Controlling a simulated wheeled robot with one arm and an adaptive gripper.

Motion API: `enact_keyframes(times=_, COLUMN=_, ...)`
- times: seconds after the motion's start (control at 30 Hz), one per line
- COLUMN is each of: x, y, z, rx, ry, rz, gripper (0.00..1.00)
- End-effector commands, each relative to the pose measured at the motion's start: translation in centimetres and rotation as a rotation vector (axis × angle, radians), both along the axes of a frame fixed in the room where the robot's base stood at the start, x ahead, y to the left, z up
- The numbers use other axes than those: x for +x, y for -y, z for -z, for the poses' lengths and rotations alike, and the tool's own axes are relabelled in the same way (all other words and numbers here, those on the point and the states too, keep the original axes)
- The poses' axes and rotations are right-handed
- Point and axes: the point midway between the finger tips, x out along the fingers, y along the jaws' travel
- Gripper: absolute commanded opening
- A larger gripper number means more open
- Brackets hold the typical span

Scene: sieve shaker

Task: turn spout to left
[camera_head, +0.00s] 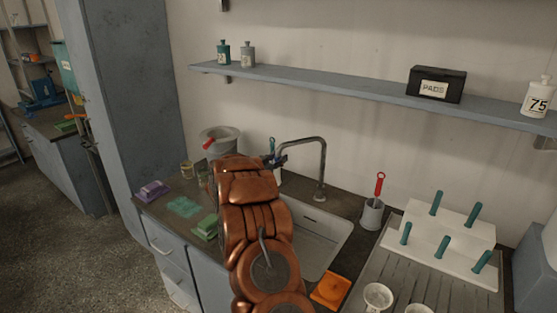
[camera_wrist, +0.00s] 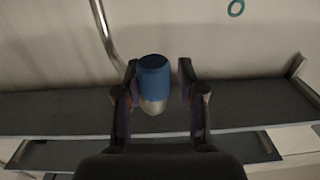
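The metal spout (camera_head: 322,165) rises behind the sink and arches over to the left in the head view. My arm reaches up in front of the sink, and my dark gripper (camera_head: 277,161) is close to the spout's free end. In the wrist view my gripper (camera_wrist: 158,68) has its fingers apart, with a blue cylinder with a pale metal end (camera_wrist: 153,80) between them, apparently the spout's tip. A gap shows at the right finger; the left finger is very near it, and contact is unclear. A metal pipe (camera_wrist: 103,30) shows at upper left.
The sink (camera_head: 320,235) is partly hidden by my arm. A grey cup with a red-handled tool (camera_head: 372,213) stands right of it, near a white peg rack (camera_head: 450,240). A shelf (camera_head: 330,83) runs above.

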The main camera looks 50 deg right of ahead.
Motion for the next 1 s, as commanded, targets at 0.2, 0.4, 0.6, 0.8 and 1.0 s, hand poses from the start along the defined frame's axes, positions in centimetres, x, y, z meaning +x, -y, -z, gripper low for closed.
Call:
enact_keyframes(times=0.2, x=-0.1, y=0.0, z=0.1, rx=0.001, ry=0.000, rz=0.002, gripper=0.55)
enact_keyframes(times=0.4, x=-0.1, y=0.0, z=0.1, rx=0.002, ry=-0.001, rz=0.003, gripper=0.55)
enact_keyframes(times=0.6, x=-0.2, y=-1.2, z=0.0, rx=0.001, ry=0.001, rz=0.003, gripper=0.55)
enact_keyframes(times=0.8, x=-0.7, y=-4.7, z=0.1, rx=0.004, ry=-0.002, rz=0.000, gripper=0.55)
enact_keyframes(times=1.0, x=-1.3, y=-8.5, z=0.1, rx=0.004, ry=-0.002, rz=-0.001, gripper=0.55)
